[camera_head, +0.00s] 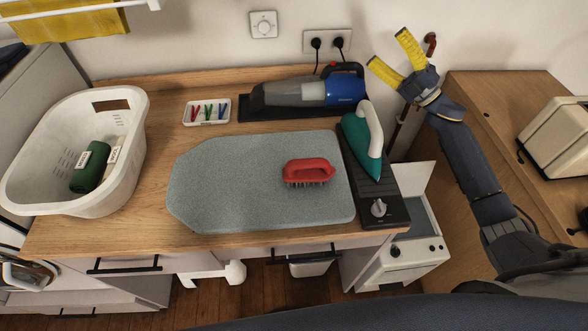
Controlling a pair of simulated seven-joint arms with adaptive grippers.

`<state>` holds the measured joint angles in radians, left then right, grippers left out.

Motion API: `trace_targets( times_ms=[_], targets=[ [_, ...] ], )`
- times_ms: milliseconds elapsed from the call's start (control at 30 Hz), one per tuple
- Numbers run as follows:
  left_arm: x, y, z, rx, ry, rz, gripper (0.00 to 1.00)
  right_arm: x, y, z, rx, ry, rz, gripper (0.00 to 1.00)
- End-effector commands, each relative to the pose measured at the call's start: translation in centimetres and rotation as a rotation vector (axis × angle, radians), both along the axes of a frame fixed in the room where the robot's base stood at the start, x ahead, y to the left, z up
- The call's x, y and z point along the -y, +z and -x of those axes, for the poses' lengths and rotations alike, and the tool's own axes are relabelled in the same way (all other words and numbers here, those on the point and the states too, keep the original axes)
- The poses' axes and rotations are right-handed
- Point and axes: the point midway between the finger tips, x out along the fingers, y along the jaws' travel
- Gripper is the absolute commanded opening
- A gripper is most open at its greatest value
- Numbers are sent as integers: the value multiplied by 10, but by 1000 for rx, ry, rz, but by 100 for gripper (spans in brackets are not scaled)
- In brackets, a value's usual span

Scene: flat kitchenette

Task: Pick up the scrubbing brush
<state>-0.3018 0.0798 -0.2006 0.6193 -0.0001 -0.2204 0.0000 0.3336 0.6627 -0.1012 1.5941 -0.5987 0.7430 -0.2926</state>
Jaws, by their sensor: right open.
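The scrubbing brush (309,171) has a red handle and dark bristles. It lies bristles down on the right half of a grey ironing pad (220,185) on the wooden counter. My right gripper (397,58) has yellow fingers spread apart. It is open and empty, up and to the right of the brush, beyond the counter's right edge near the wall. My left gripper is not in view.
A teal iron (362,140) on a dark base (371,190) stands right of the pad. A handheld vacuum (310,92) lies behind it. Bare counter (155,170) lies between basket and pad.

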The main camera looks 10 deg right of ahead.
Motion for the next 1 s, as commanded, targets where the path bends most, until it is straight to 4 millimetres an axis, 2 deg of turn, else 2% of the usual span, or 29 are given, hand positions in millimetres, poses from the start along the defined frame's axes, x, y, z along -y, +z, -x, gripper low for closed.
trace_targets(
  times_ms=[33,100,167,300,500,600,700,800,1000],
  targets=[
    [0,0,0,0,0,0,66,-20,21,2,53,33,41,72],
    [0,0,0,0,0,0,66,-52,42,9,115,94,98,72],
    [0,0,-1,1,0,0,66,-82,57,16,168,157,149,72],
    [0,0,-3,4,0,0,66,-156,87,44,301,325,288,72],
    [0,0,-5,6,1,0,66,-249,109,102,502,574,531,72],
    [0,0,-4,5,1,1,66,-283,109,132,593,689,665,72],
    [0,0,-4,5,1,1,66,-308,103,161,679,799,806,72],
    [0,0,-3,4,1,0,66,-325,92,188,755,900,955,72],
    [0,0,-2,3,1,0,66,-333,64,225,874,1077,1276,72]
  ],
)
